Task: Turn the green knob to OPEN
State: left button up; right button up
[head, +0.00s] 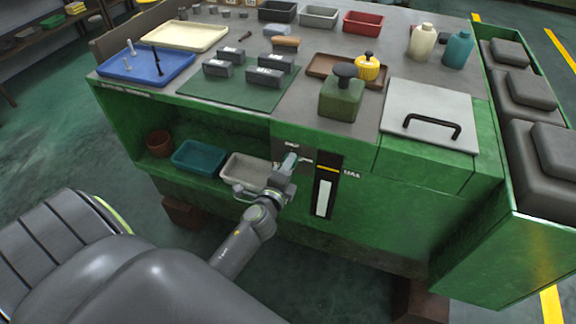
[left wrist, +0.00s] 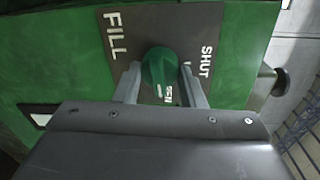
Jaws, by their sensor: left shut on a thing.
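The green knob (left wrist: 160,68) sits on a dark plate (left wrist: 133,22) on the green machine front. In the left wrist view the plate reads FILL at the upper left and SHUT at the right; a third label below the knob is partly hidden and hard to read. A small white mark shows near the knob's lower edge. My left gripper (left wrist: 160,88) has one finger on each side of the knob and is shut on it. In the head view my left gripper (head: 289,166) reaches the machine front and hides the knob. My right gripper is not in view.
A gauge (head: 324,190) with a white strip is right of the knob plate. An open shelf at left holds a teal bin (head: 199,157) and a grey bin (head: 246,170).

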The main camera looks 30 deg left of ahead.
pick_arm(q)
jog(key=shift+f+m, duration=0.1)
jog(key=shift+m, duration=0.2)
dwell(0.4)
jog(key=o, duration=1)
jog(key=shift+b+v, duration=0.8)
jog(key=shift+v, duration=8)
jog(key=shift+w+d, duration=0.1)
